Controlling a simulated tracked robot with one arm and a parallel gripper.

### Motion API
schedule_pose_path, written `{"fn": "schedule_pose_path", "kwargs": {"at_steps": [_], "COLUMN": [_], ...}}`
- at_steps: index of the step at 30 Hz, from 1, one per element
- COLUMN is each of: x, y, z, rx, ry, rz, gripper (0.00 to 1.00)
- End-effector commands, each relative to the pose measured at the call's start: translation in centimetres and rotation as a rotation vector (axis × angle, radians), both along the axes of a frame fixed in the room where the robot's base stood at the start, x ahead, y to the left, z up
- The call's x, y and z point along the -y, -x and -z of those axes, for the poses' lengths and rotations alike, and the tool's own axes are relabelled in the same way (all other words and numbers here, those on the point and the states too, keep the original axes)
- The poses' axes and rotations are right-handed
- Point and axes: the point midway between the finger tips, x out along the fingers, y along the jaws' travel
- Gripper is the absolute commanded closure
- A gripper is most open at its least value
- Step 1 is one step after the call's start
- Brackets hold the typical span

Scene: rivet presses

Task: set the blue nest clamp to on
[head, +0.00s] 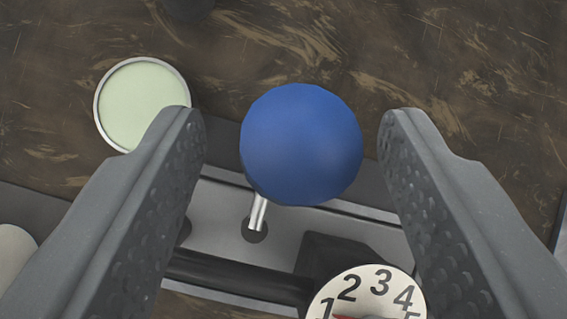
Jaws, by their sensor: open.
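The blue nest clamp shows as a large blue ball knob (301,145) on a short metal lever (257,212). The lever comes out of a dark hole in a grey plate and leans up and slightly right in the picture. My gripper (292,125) is open, with one finger left of the blue knob and the other right of it. There is a gap on both sides, and neither finger appears to touch the knob. I cannot tell from this view whether the clamp is on or off.
A round pale green disc with a metal rim (143,103) lies behind the left finger. A numbered dial (368,297) with a red pointer is at the bottom, near a dark bar (237,276). The brown marbled surface (440,60) is mostly clear at the top.

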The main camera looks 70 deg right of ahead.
Motion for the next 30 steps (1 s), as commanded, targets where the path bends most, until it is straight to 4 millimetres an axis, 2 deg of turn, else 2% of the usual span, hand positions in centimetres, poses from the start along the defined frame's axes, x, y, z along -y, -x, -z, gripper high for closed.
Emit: {"fn": "schedule_pose_path", "kwargs": {"at_steps": [5, 11, 24, 30], "x": [0.2, 1.0, 3.8, 4.6], "y": [0.3, 1.5, 5.6, 6.9], "z": [-0.6, -2.3, -8.6, -10.5], "rx": [0.002, 0.002, 0.002, 0.003], "ry": [-0.001, 0.0, -0.001, 0.0], "rz": [0.0, 0.0, 0.001, 0.001], "gripper": [0.49, 0.49, 0.49, 0.49]}}
